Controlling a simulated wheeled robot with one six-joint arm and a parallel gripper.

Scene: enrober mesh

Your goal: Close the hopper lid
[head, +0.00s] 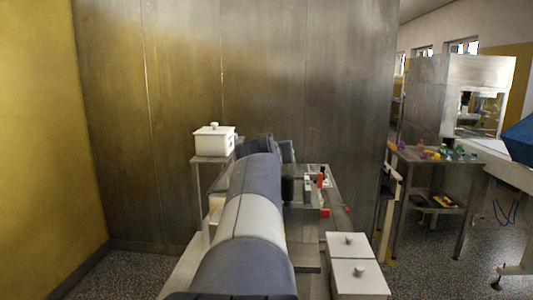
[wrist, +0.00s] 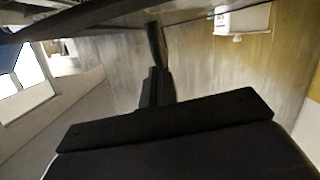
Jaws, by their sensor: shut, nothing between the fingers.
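A white box (head: 214,143) with a knobbed lid (head: 214,128) stands on a small metal stand left of centre in the head view. It looks like the hopper, and its lid appears to lie on top; whether a gap remains I cannot tell. The box also shows upside down at the top right of the wrist view (wrist: 243,19), with its knob below it. My gripper (wrist: 154,32) is shut and empty, apart from the box. In the head view my own arm hides most of the gripper.
Two white lidded boxes (head: 347,244) with knobs stand at the lower right. A metal table (head: 318,174) with small red and black items lies behind my arm. A metal wall (head: 300,70) closes the back. A bench (head: 435,155) with coloured items stands further right.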

